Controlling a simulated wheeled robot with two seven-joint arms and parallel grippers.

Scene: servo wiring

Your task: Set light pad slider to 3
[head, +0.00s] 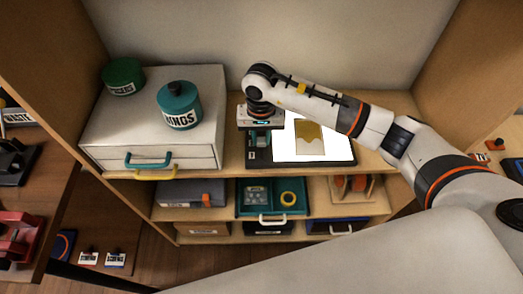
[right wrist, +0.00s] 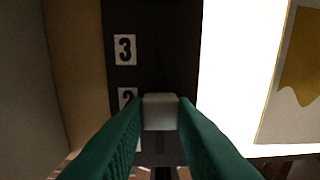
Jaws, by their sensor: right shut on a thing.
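The light pad (head: 285,150) lies on the shelf top, its panel glowing white, with a tan and white sheet on it. It also shows in the right wrist view (right wrist: 235,70). Its dark left strip carries the labels "3" (right wrist: 125,50) and "2" (right wrist: 127,96). The pale slider knob (right wrist: 160,110) sits level with or just below the "2", below the "3" in the picture. My right gripper (head: 258,140) is over the strip, its green fingers shut on the knob (right wrist: 160,118). The fingers hide the lower part of the strip. My left gripper is not in view.
A white drawer box (head: 150,115) stands left of the pad, with a green round tin (head: 123,76) and a teal "KNOBS" jar (head: 178,105) on top. Shelves below hold a teal tray (head: 245,208) and cases. Side walls close in both sides.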

